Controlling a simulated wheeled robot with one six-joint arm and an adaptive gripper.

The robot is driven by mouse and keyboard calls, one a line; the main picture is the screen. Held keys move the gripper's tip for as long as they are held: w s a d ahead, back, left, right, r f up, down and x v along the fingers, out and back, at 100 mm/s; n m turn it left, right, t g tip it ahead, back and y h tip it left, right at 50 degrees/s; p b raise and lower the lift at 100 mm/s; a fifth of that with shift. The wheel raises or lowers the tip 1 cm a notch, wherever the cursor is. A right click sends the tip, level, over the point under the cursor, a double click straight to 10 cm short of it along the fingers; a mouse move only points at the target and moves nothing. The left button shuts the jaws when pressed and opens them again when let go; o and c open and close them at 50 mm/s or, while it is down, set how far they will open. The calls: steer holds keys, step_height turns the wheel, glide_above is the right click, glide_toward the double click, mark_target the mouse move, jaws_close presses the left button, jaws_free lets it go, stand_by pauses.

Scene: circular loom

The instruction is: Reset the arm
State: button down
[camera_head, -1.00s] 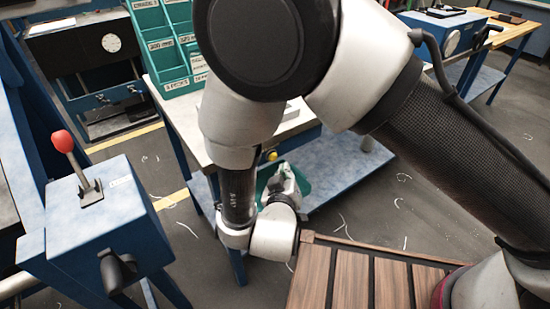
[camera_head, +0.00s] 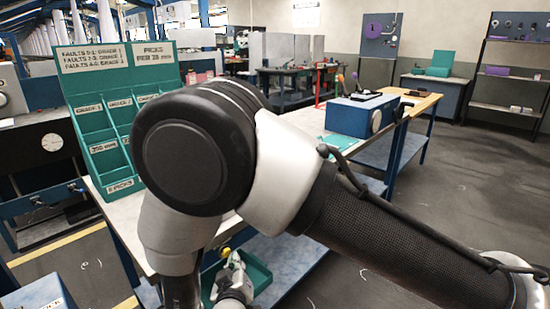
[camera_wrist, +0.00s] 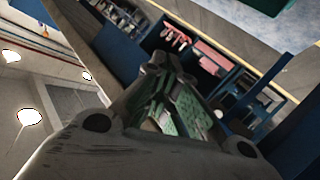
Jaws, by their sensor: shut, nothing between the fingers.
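My gripper (camera_head: 234,262) hangs low at the bottom middle of the head view, partly hidden behind my own forearm. My arm fills the middle of that view, bent at a large dark joint. In the wrist view my gripper (camera_wrist: 162,68) shows close up, with its fingers together and nothing between them. The wrist view is tilted strongly, with ceiling lamps at its left.
A green sorting rack (camera_head: 84,113) stands on a workbench (camera_head: 122,214) at left. A teal tray (camera_head: 258,274) sits low, just behind my gripper. A blue box (camera_head: 360,115) stands on another bench. Open floor lies at right.

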steer(key=s+a+f+n+g+y, duration=0.15)
steer(key=s+a+f+g, duration=0.25)
steer(key=s+f+g, duration=0.5)
steer(key=w+d+r+m+g+h, duration=0.15)
steer(key=d+r+g, duration=0.55)
steer(key=d+r, duration=1.75)
steer(key=s+d+r+m+t, duration=0.1)
steer(key=d+r+m+t, duration=0.1)
steer(key=d+r, duration=0.3)
steer(key=s+d+r+m+t+h, duration=0.1)
steer(key=d+r, duration=0.4)
steer(key=d, duration=0.8)
steer(key=s+d+r+m+t, duration=0.2)
steer(key=d+r, duration=0.3)
steer(key=d, duration=0.5)
steer(key=shift+m+t+h, duration=0.3)
steer(key=shift+m+t, duration=0.1)
steer(key=shift+m, duration=0.5)
